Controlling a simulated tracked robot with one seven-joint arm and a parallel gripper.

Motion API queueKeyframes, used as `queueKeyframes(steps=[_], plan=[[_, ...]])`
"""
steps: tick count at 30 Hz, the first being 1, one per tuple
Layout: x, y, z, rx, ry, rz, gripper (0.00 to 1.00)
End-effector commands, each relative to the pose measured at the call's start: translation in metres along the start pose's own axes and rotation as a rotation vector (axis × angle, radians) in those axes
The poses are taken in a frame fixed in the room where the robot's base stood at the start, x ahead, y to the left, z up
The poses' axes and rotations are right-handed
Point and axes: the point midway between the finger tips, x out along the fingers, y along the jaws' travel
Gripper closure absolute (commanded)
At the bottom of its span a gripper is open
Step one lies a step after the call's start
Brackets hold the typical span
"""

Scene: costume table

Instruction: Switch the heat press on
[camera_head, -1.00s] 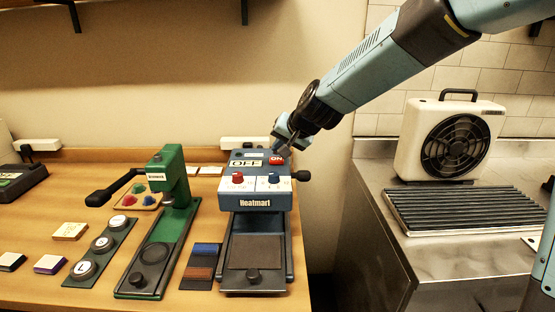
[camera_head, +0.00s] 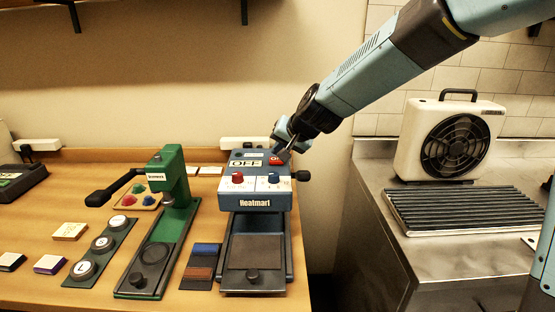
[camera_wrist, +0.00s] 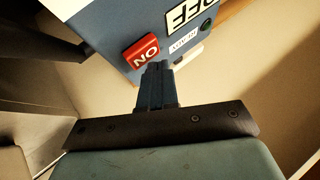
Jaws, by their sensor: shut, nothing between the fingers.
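The blue heat press (camera_head: 256,203), marked Heatmari, stands on the wooden table. Its top panel carries a black-on-white OFF label (camera_head: 245,163) and a red ON switch (camera_head: 275,159). My gripper (camera_head: 285,156) is shut and empty, with its tips at the right side of the red switch in the head view, partly covering it. In the wrist view the red ON switch (camera_wrist: 140,53) lies just left of the shut fingertips (camera_wrist: 156,66); whether they touch it I cannot tell. A small dark green round part (camera_wrist: 207,27) shows near the OFF label (camera_wrist: 187,12).
A green press (camera_head: 168,215) with a black lever stands left of the heat press. Red and blue knobs (camera_head: 237,178) sit on the heat press front. A white fan (camera_head: 452,138) and a ribbed rack (camera_head: 465,208) stand on the metal counter at right.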

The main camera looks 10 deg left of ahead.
Motion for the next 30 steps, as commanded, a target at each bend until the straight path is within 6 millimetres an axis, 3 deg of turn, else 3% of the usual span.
queueKeyframes(steps=[30], plan=[[0.0068,0.0045,0.0054,0.0,-0.002,0.0,1.0]])
